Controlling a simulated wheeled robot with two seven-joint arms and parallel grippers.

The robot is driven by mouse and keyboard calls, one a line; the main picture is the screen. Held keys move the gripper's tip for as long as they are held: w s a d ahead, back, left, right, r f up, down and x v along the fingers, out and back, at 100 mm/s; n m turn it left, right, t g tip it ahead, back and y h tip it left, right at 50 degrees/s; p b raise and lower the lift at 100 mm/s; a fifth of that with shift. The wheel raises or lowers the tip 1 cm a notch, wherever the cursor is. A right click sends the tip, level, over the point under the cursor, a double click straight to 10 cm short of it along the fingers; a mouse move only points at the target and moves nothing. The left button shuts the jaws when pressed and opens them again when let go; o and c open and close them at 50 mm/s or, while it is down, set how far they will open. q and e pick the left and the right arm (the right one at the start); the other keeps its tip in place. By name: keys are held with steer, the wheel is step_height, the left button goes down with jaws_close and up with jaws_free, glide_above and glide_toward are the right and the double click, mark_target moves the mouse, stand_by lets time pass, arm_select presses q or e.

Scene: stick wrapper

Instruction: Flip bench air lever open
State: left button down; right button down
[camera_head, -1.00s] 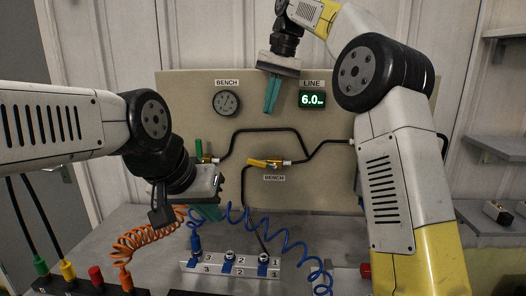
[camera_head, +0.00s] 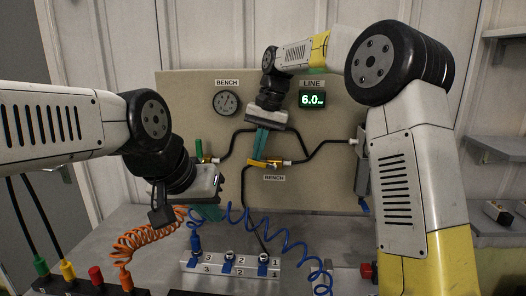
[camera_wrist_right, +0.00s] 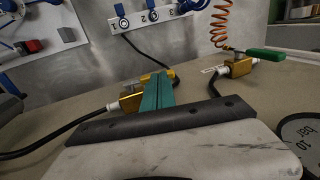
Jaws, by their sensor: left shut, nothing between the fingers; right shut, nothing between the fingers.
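The bench air valve has a yellow lever (camera_head: 258,164) lying nearly level above the lower BENCH label (camera_head: 274,178) on the beige panel. In the right wrist view the lever (camera_wrist_right: 146,78) and its brass body (camera_wrist_right: 131,102) show beside my teal fingers. My right gripper (camera_head: 257,157) is shut and empty, pointing down, with its tips at the lever; I cannot tell whether they touch it. It partly hides the lever. My left gripper (camera_head: 210,213) is shut and empty, low at the left in front of the panel.
A second brass valve with a green handle (camera_head: 198,149) sits left on the panel (camera_head: 330,185). A BENCH gauge (camera_head: 226,102) and LINE display (camera_head: 312,99) are above. Black hoses, coiled blue (camera_head: 290,247) and orange (camera_head: 140,238) hoses, and a numbered port block (camera_head: 210,265) lie around and below.

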stand_by(0.3)
steer(key=shift+a+f+h, duration=0.35)
steer(key=shift+a+h, duration=0.1)
steer(key=shift+h, duration=0.15)
steer(key=shift+a+f, duration=0.15)
steer(key=shift+f, duration=0.25)
steer(key=shift+r, duration=0.1)
